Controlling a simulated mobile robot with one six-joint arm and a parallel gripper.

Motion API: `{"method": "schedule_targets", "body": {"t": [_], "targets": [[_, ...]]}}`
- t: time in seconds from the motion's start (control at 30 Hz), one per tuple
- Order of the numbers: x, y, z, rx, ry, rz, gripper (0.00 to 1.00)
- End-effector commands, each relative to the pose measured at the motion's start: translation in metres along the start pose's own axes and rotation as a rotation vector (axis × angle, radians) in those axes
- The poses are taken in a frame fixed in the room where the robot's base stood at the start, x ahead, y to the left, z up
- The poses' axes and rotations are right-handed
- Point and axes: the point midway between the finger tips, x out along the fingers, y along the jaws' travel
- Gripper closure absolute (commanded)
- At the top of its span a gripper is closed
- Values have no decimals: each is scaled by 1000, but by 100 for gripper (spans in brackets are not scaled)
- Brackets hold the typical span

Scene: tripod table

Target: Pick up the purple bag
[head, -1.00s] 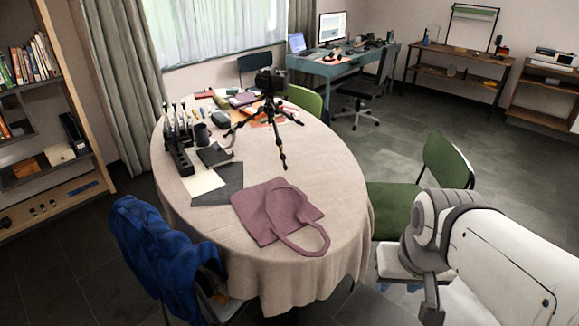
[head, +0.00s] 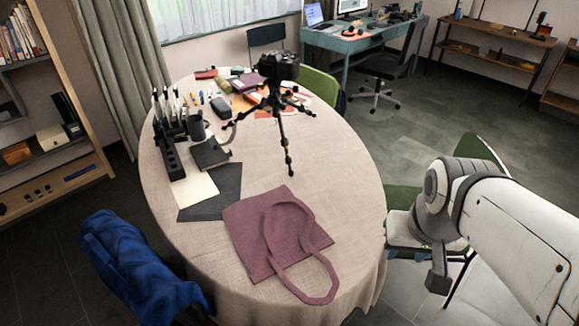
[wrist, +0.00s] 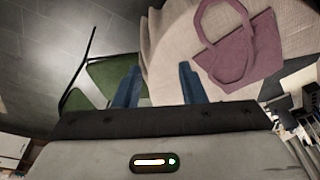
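The purple bag (head: 262,233) lies flat near the front edge of the oval table (head: 340,180), its handle loop toward the lower right. It also shows in the wrist view (wrist: 257,57) at the upper right. My gripper (wrist: 158,78) shows two blue fingers spread apart with nothing between them. The fingers are to the left of the bag in the wrist view, over the table's edge. In the head view my arm is at the right, apart from the bag, and the fingers are hard to make out.
A black camera tripod (head: 278,120) stands on the table behind the bag. A dark folder (head: 212,192) and a black rack (head: 168,150) are to its left. A green chair (head: 478,152) is at the right, and a blue jacket (head: 135,270) hangs at the lower left.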

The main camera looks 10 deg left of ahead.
Motion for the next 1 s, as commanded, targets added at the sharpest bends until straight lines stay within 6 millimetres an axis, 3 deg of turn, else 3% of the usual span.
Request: {"method": "schedule_targets", "body": {"t": [0.13,0.27,0.5,0.7,0.83,1.0], "targets": [[6,-3,-4,-13,-10,-3,58],[28,-2,-19,-70,-43,-16,58],[107,-46,-57,-217,-136,-37,58],[175,-86,-70,-329,-200,-47,58],[204,-103,-71,-374,-223,-49,58],[224,-112,-70,-398,-237,-51,58]]}}
